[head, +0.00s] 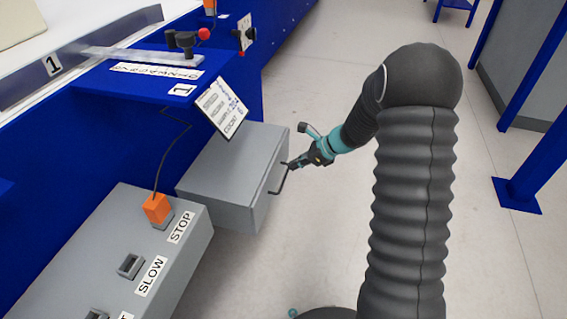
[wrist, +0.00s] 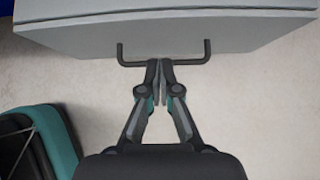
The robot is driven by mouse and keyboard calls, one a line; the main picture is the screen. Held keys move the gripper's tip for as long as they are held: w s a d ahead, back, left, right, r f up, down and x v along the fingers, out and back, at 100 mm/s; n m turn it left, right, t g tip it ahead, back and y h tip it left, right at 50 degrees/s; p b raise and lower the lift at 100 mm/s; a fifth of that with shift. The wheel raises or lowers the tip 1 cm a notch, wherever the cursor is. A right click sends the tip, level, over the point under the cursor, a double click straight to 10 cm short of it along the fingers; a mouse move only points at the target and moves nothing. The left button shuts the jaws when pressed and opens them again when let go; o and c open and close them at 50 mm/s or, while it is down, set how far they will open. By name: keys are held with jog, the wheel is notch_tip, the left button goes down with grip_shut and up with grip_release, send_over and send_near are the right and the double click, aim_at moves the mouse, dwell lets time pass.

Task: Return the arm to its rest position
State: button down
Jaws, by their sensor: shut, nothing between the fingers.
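My gripper (head: 291,166) is at the end of my arm, in front of the grey drawer box (head: 230,165) in the head view. In the wrist view my gripper (wrist: 160,62) is shut, with its fingertips together right by the dark bar handle (wrist: 135,63) of the drawer. The handle also shows in the head view (head: 277,183). The tips overlap the handle in the picture; whether they touch it I cannot tell. Nothing shows between the fingers. My arm, in a dark ribbed sleeve, reaches in from the lower right.
A grey control box (head: 105,262) with an orange plug (head: 157,208) and STOP and SLOW labels stands at lower left. A blue machine frame (head: 120,88) carries a tilted label plate (head: 222,108). A blue post foot (head: 516,195) is at right. The floor (head: 320,90) between is clear.

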jog(key=p+v, duration=0.1)
jog(key=v, duration=0.8)
jog(key=s+d+n+g+h, duration=0.2)
jog(key=s+n+g+h, duration=0.1)
jog(key=s+n, duration=0.85)
jog(key=s+r+n+t+h+p, duration=0.4)
jog(key=s+r+n, duration=0.6)
jog(key=s+r, duration=1)
jog(key=shift+s+a+r+t+h+p, duration=0.25)
jog(key=shift+s+r+t+h+p, duration=0.1)
jog(key=shift+r+t+h, duration=0.55)
jog(key=shift+a+r+n, duration=0.1)
jog(key=shift+n, duration=0.15)
